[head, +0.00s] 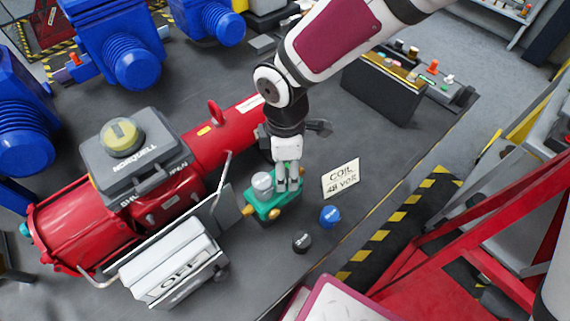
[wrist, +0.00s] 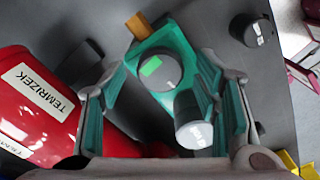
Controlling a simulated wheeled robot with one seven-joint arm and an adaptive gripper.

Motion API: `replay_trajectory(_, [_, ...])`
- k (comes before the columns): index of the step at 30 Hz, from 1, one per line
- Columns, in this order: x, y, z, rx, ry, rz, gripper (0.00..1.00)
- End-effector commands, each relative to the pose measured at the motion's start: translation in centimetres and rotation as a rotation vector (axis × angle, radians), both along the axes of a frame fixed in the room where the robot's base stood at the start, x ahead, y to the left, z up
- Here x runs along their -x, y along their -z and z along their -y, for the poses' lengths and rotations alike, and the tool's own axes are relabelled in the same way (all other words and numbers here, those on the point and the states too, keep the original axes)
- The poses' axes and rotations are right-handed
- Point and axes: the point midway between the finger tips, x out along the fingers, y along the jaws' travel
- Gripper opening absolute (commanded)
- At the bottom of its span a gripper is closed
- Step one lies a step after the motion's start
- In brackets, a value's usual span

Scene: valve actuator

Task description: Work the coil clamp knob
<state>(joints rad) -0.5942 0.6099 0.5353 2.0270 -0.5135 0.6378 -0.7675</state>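A small green coil block (head: 262,211) with brass fittings stands on the dark surface in the head view. It also shows in the wrist view (wrist: 180,45), carrying a round grey knob with a green patch (wrist: 157,70) and a grey cylinder with a pale marked top (wrist: 193,124). I cannot tell which is the clamp knob. A grey part (head: 262,182) shows on the block in the head view. My gripper (head: 288,187) points down over the block's right part. In the wrist view my gripper (wrist: 160,72) is open, its teal-padded fingers either side of both grey parts, with no clear contact.
A red actuator (head: 75,225) lies close left of the block. A "COIL 48 VDC" card (head: 340,178) is at the right. A blue knob (head: 329,216) and a black knob (head: 302,242) stand nearby. A red frame (head: 450,255) is at the far right.

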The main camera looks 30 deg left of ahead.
Motion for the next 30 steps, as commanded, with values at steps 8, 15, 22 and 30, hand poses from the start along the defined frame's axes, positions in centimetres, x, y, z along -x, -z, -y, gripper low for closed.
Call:
replay_trajectory(8, [0.0,-0.2,0.0,-0.001,0.0,0.001,0.57])
replay_trajectory(15, [-0.1,-3.4,0.0,-0.004,0.002,0.003,0.57])
replay_trajectory(22, [-0.1,-8.2,-0.1,-0.004,0.003,0.003,0.57])
replay_trajectory(30, [0.0,-11.5,0.0,-0.001,0.001,0.001,0.57])
